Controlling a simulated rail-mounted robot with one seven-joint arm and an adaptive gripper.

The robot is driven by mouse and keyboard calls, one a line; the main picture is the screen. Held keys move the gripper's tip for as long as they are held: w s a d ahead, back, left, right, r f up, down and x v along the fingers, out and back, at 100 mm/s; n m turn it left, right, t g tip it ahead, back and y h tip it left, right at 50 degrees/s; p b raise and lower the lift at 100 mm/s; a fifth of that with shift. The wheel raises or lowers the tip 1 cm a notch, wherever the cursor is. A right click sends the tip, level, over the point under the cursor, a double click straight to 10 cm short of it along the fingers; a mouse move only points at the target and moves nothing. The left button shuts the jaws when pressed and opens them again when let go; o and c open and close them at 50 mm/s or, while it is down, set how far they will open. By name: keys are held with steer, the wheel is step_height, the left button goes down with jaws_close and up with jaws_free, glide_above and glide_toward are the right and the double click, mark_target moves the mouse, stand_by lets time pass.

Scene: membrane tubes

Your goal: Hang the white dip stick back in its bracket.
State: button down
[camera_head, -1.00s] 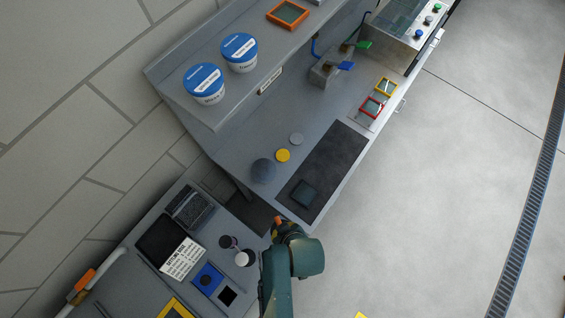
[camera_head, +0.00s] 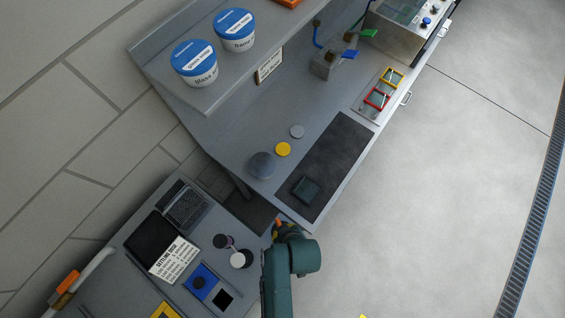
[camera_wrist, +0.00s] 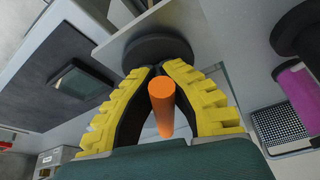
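My gripper (camera_wrist: 158,72) has yellow ribbed fingers with dark pads. They close in on an orange cylinder (camera_wrist: 163,105), which shows between them in the wrist view. Its lower part is hidden by the gripper, and I see no white part on it, so I cannot tell whether it is the dip stick's end. In the head view, the gripper (camera_head: 280,227) is near the gap between the two benches, with a bit of orange at its tip. A white tube (camera_head: 92,274) with an orange block lies at the lower left. I cannot make out the bracket.
The upper bench holds a black mat (camera_head: 335,160), a dark square (camera_head: 305,191), a grey round piece (camera_head: 262,165) and a yellow disc (camera_head: 283,149). The lower bench holds a sign (camera_head: 173,258), a blue pad (camera_head: 201,281) and small cups (camera_head: 238,260). Open floor lies right.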

steer(key=c, duration=1.2)
jaws_free()
steer(key=shift+o, duration=0.2)
steer(key=v, duration=1.2)
